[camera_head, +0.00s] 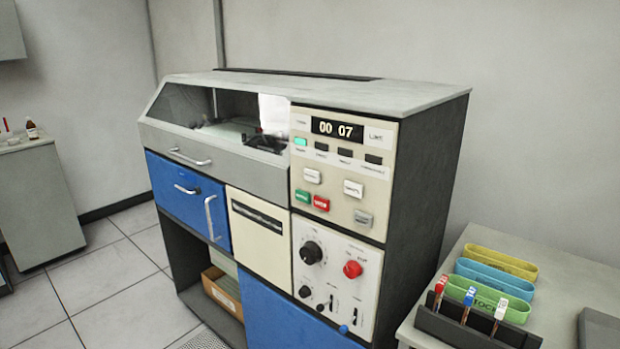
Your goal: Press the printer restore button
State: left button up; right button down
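The printer (420,96) is a large grey and dark cabinet with a sloped glass window at its upper left. Its cream upper control panel (336,210) has a display (337,130) reading "00 07". A green lamp (301,142) is lit beside several dark ones. Below are an upper white button (312,176), a second white button (353,188), a green button (302,197), a red button (321,203) and a greyish button (364,217). The small labels are too blurred to tell which is restore. Neither of my grippers is in view.
A lower panel has a black knob (311,252) and a red knob (352,269). Tiled floor (110,270) is open at the left.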

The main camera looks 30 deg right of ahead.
aim_at(313, 176)
jog(key=i+j, duration=0.35)
jog(key=i, duration=0.2)
jog(key=i+j, duration=0.4)
jog(key=i, duration=0.2)
jog(key=z, duration=1.65)
